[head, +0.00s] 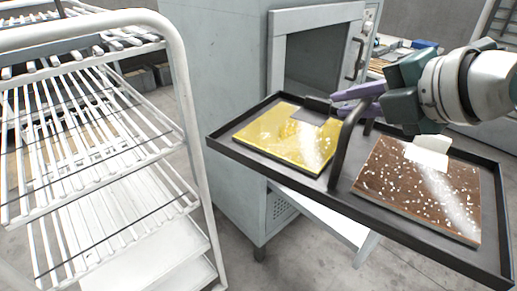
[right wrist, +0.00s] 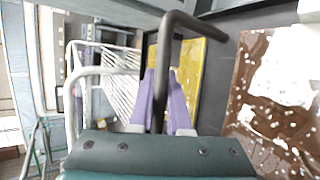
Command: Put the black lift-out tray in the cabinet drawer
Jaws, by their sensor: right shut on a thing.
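The black lift-out tray (head: 438,249) hangs in the air in front of the cabinet, tilted in the picture. It carries a yellow slab (head: 275,140) on the left and a brown slab with white specks (head: 405,190) on the right. My right gripper (head: 350,100) has its purple fingers shut on the tray's upright black handle (head: 345,140). The right wrist view shows the handle (right wrist: 163,75) between the fingers. The grey cabinet (head: 222,110) stands behind the tray. A pale panel (head: 335,225) juts out below the tray, mostly hidden; I cannot tell whether it is the drawer. My left gripper is out of view.
A white wire rack (head: 185,90) with several shelves stands close at the left. The cabinet has a framed dark recess (head: 315,60) at the upper middle. A counter with small items (head: 400,50) is at the back right. Bare floor shows at the lower middle.

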